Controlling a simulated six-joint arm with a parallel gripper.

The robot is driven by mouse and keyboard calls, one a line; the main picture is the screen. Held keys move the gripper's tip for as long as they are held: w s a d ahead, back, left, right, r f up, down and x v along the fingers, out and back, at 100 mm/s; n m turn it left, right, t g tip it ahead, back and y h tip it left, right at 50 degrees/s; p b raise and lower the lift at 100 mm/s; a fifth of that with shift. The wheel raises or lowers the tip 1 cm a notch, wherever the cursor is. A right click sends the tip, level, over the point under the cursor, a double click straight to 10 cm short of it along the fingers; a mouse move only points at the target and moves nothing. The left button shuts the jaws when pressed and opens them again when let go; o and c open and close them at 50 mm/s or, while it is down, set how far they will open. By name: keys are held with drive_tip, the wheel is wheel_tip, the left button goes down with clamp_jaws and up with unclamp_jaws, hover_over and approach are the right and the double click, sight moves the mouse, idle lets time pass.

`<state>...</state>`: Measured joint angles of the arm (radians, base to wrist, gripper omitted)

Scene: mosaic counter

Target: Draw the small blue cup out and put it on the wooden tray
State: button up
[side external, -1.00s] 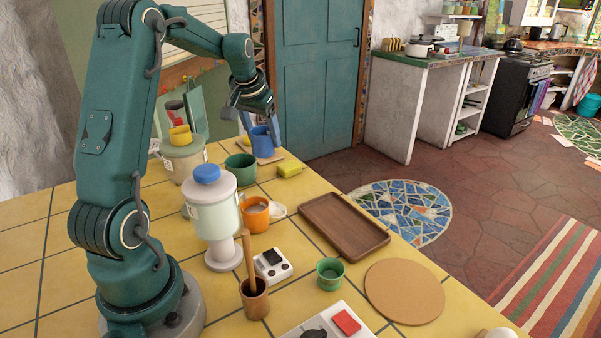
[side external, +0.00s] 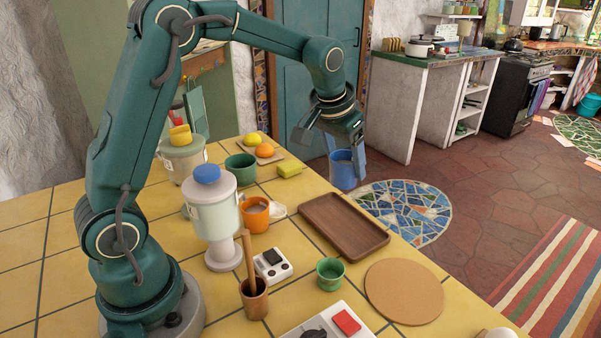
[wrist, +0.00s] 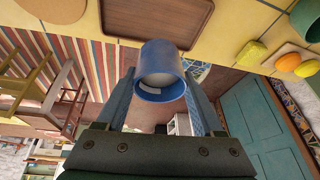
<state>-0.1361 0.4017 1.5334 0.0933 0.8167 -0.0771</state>
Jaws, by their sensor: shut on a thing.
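The blue cup (side external: 342,170) hangs upright between the fingers of my gripper (side external: 344,158), beyond the counter's far edge in the side view. In the wrist view the cup (wrist: 161,75) sits between the two fingertips of my gripper (wrist: 162,100), with its open mouth facing the camera. My gripper is shut on it. The wooden tray (side external: 314,210) lies empty on the yellow tiled counter, to the left of and nearer than the cup in the side view. The tray also shows at the top of the wrist view (wrist: 150,35).
A yellow sponge (side external: 289,170), a green bowl (side external: 241,168) and a board (side external: 272,158) with fruit stand left of the cup. An orange mug (side external: 255,214), a small green cup (side external: 330,273) and a round cork mat (side external: 404,291) lie around the tray.

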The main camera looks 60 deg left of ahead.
drive_tip(key=d+m, duration=0.2)
drive_tip(key=d, duration=0.3)
drive_tip(key=shift+h, duration=0.3)
drive_tip(key=shift+d+f, duration=0.15)
drive_tip(key=shift+f, duration=3.9)
drive_tip(key=shift+f, duration=0.9)
drive_tip(key=o, duration=1.6)
drive_tip(key=shift+c, duration=0.2)
drive_tip(key=shift+r, duration=0.1)
wheel_tip(320, 180, up, 7)
